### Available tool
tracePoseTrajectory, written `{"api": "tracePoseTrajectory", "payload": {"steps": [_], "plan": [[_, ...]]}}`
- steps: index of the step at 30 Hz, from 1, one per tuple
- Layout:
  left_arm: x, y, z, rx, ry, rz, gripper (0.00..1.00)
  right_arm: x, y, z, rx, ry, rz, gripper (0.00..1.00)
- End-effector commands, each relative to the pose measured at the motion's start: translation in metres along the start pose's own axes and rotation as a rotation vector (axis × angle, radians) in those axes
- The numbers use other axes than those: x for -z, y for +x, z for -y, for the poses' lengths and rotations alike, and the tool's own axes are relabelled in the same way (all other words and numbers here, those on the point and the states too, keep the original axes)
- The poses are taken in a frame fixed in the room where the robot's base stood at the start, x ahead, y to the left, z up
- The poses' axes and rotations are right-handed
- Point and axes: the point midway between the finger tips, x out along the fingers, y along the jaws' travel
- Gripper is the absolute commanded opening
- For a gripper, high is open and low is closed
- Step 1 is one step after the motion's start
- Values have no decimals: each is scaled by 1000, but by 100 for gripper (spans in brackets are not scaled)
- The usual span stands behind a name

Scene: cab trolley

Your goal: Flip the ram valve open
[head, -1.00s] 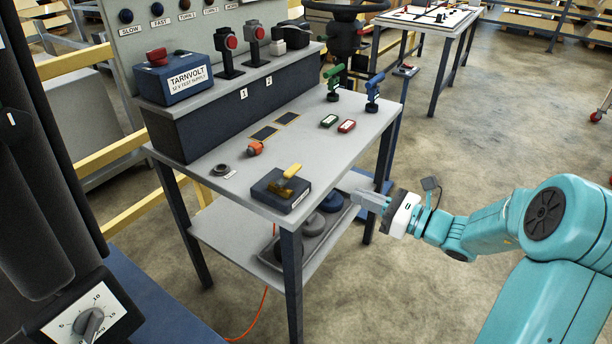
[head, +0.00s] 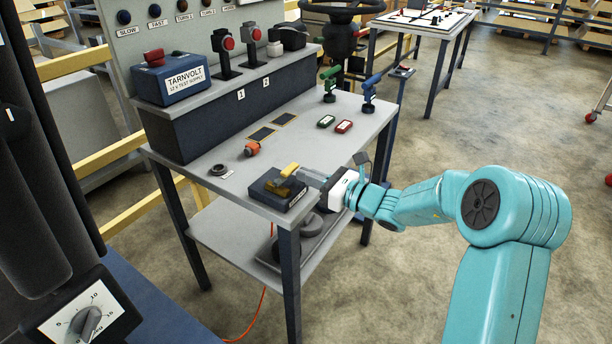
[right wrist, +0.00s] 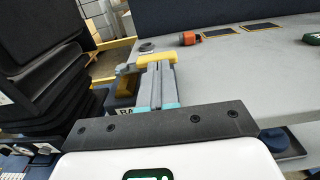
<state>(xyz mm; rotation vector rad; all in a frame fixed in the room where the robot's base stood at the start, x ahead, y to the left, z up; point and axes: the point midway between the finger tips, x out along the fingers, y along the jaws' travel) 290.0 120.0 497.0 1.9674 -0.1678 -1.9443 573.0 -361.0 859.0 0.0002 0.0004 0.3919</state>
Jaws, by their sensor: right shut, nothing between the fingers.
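The ram valve is a dark blue box (head: 268,194) with a yellow lever (head: 289,170) on top, at the front right corner of the trolley's grey top. My right gripper (head: 304,178) is shut and empty, its fingertips at the right side of the lever. In the right wrist view the closed grey fingers (right wrist: 157,85) point at the yellow lever (right wrist: 155,60). Their tips lie right by it; I cannot tell whether they touch. The box's label (right wrist: 127,112) is partly hidden behind the fingers. My left gripper is not in view.
An orange-red part (head: 252,149), a dark ring (head: 219,169) and green (head: 326,121) and red (head: 344,127) pieces lie on the top. Green (head: 329,82) and blue (head: 369,92) levers stand at the far right. A blue TARNVOLT supply (head: 182,82) sits on the raised shelf.

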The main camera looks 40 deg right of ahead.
Motion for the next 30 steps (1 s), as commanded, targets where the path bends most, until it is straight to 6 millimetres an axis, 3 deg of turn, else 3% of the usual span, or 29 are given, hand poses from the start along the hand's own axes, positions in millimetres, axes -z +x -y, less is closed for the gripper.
{"api": "tracePoseTrajectory", "payload": {"steps": [5,30], "plan": [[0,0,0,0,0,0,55,0,8,0,-1,1,0,0],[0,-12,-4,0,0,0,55,-1,12,2,-93,-1,0,0]]}}
